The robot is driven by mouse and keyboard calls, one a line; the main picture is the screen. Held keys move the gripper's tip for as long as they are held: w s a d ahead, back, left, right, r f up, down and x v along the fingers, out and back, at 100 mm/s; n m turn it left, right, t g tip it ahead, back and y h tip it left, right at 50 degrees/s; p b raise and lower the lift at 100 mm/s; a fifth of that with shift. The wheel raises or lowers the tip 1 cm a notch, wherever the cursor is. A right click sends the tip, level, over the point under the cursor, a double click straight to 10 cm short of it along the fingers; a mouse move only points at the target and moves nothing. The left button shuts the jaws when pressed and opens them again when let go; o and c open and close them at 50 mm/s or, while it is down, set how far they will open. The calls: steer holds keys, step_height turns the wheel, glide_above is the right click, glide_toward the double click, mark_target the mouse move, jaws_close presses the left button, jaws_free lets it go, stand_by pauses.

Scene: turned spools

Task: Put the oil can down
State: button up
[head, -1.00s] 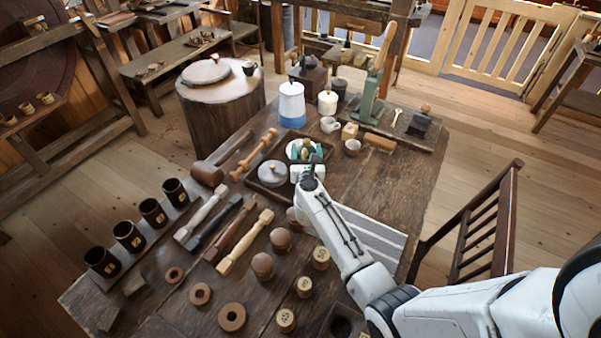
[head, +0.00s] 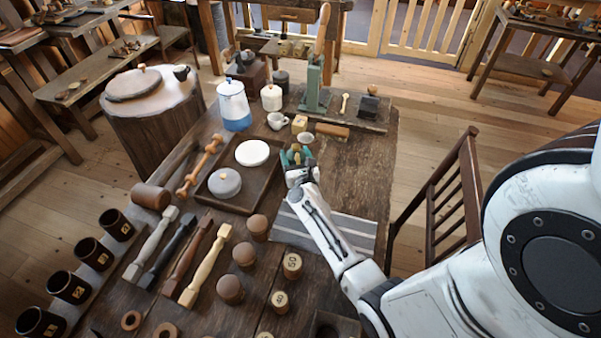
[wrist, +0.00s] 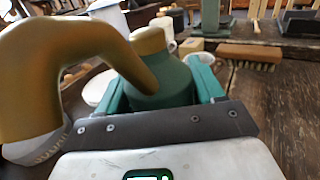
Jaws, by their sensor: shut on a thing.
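The oil can (wrist: 160,85) has a green body, a brass-coloured cap and a thick curved brass-coloured spout that fills the left of the wrist view. My gripper (wrist: 163,92) is shut on its body, with a green finger on each side. In the head view my gripper (head: 297,157) holds the oil can (head: 296,150) just right of the dark tray (head: 222,206), over the table. The can is small and partly covered there. Its base is hidden, so I cannot tell whether it touches the table.
A small cup (head: 305,138), a yellowish block (head: 299,123) and a brush (head: 332,131) stand just behind my gripper. A striped cloth (head: 350,232) lies in front. Bare tabletop (head: 360,175) is to the right.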

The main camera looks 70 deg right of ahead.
steer(key=shift+s+d+f, duration=0.25)
steer(key=shift+s+f, duration=0.2)
steer(key=shift+f, duration=0.15)
steer(key=shift+s+d+f+b, duration=0.1)
steer(key=shift+s+f+b, duration=0.1)
steer(key=shift+f+b, duration=0.75)
steer(key=shift+s+d+f+b, duration=0.1)
steer(key=shift+s+f+b, duration=0.1)
steer(key=shift+f+b, duration=0.65)
steer(key=shift+f, duration=0.3)
steer(key=o, duration=1)
steer(key=shift+o, duration=0.2)
